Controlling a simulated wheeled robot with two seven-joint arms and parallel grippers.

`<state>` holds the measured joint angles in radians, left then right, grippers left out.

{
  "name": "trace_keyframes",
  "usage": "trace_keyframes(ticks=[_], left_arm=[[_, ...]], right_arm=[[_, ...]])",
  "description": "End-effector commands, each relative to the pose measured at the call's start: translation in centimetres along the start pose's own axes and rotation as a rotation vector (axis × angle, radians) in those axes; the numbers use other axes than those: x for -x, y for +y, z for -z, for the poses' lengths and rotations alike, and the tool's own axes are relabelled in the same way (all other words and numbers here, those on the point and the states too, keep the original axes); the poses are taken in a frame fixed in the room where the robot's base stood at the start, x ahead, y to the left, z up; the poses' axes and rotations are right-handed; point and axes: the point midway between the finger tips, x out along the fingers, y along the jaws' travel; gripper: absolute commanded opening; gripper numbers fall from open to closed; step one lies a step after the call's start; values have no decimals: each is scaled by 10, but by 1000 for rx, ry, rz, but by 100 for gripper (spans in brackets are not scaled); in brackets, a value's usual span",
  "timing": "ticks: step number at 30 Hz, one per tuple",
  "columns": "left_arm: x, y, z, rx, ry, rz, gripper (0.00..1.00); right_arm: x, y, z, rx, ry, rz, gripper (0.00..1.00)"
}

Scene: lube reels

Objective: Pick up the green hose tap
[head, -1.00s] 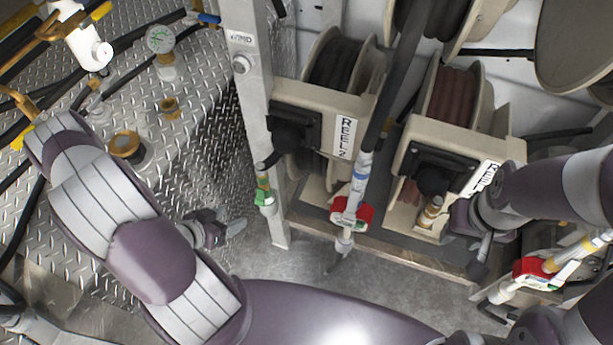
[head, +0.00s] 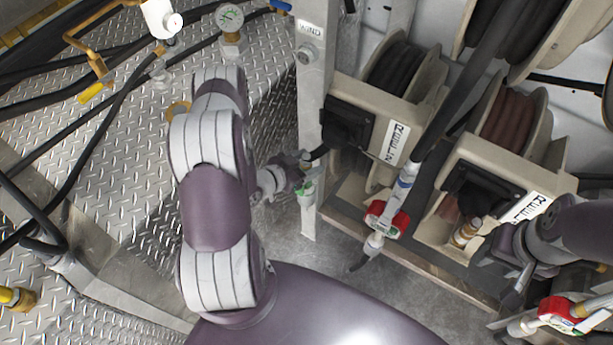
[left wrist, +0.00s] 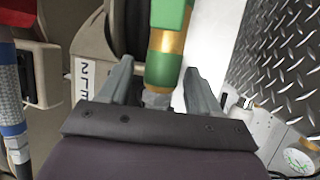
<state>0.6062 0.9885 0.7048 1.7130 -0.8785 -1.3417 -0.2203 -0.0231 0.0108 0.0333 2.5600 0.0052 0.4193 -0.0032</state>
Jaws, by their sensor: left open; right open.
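The green hose tap (head: 306,191) hangs upright beside the grey post, left of the reels. In the left wrist view its green body (left wrist: 171,14) and brass-coloured section (left wrist: 165,50) show at the top middle. My left gripper (head: 303,172) is open at the tap. In the left wrist view its two fingers (left wrist: 158,82) stand on either side of the tap's lower end, with visible gaps. Whether the tap is fully between the fingers in depth is hard to tell. My right gripper (head: 514,287) is at the right, partly hidden by its arm, and empty.
A red-handled hose tap (head: 386,220) hangs right of the green one, and another red-handled tap (head: 558,312) is at lower right. The grey post (head: 311,110) and reel 2's frame (head: 375,100) stand close to my left gripper. Diamond-plate decking (head: 130,180) lies left.

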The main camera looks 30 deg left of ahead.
Motion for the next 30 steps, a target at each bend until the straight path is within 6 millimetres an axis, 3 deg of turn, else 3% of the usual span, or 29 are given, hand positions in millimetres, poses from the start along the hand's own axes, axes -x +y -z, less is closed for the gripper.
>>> trace_keyframes(ticks=[3, 4, 9, 21, 30], left_arm=[[0, 0, 0, 1, 0, 0, 63], [0, 0, 0, 1, -1, 0, 56], [1, 0, 0, 1, -1, 0, 1], [2, 0, 4, 0, 0, 1, 0], [20, -1, 48, -3, 3, 2, 0]], right_arm=[[0, 0, 0, 0, 0, 0, 43], [0, 0, 0, 0, 0, 0, 43], [0, 0, 0, 0, 0, 0, 43], [0, 0, 0, 0, 0, 0, 43], [2, 0, 0, 0, 0, 0, 43]])
